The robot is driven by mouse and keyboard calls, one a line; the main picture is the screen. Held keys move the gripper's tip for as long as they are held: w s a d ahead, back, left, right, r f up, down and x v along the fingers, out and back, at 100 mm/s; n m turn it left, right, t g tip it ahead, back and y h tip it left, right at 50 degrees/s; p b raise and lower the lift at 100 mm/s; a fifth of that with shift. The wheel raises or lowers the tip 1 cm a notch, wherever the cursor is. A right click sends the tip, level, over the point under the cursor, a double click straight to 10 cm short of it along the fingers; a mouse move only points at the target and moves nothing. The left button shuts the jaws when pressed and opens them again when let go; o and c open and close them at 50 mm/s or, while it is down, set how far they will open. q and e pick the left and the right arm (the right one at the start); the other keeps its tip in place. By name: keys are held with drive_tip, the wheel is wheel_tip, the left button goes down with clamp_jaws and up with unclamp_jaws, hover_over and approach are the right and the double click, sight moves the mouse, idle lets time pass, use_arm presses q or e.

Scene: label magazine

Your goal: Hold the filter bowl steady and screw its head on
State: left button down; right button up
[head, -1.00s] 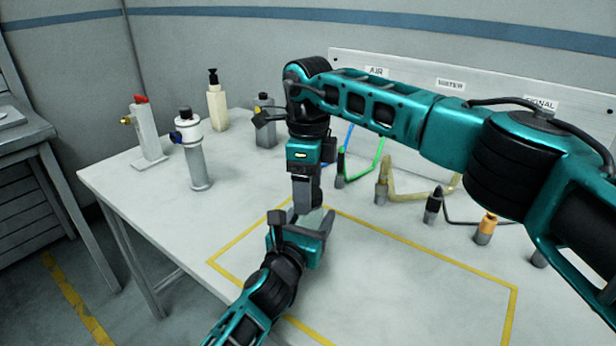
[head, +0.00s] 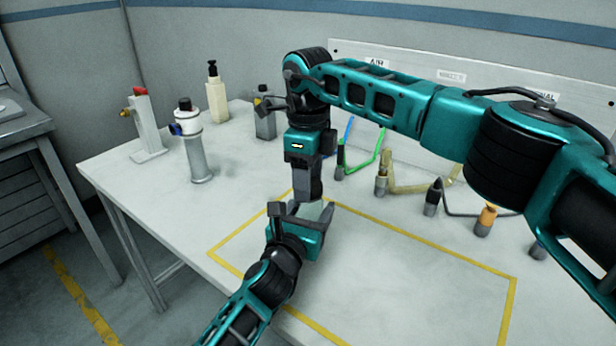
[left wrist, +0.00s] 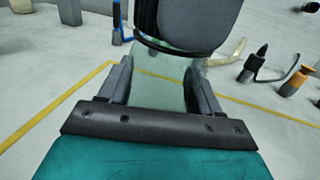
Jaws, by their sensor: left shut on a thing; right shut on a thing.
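The filter bowl (left wrist: 158,82) is a translucent, pale green cup. In the left wrist view it stands between the two fingers of my left gripper (left wrist: 160,82), which is shut on it. In the head view my left gripper (head: 306,214) is low over the table's marked area, with little of the bowl showing. My right gripper (head: 309,195) points down from directly above the bowl and is shut. Its dark body also fills the top middle of the left wrist view. The filter head is hidden by the right gripper, and I cannot see its thread or how it seats.
A yellow outline (head: 420,252) marks the table around the grippers. Behind it stand hose fittings, including an orange-topped one (head: 486,220). At the back left are a white-and-grey filter unit (head: 198,155), a red-topped valve block (head: 146,125) and a cream pump bottle (head: 217,100). The front right table is clear.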

drive_tip(key=m, duration=0.7)
drive_tip(key=o, duration=1.2)
drive_tip(key=shift+o, duration=0.2)
wheel_tip(320, 180, up, 12)
use_arm(q)
drive_tip(key=shift+c, duration=0.7)
unclamp_jaws()
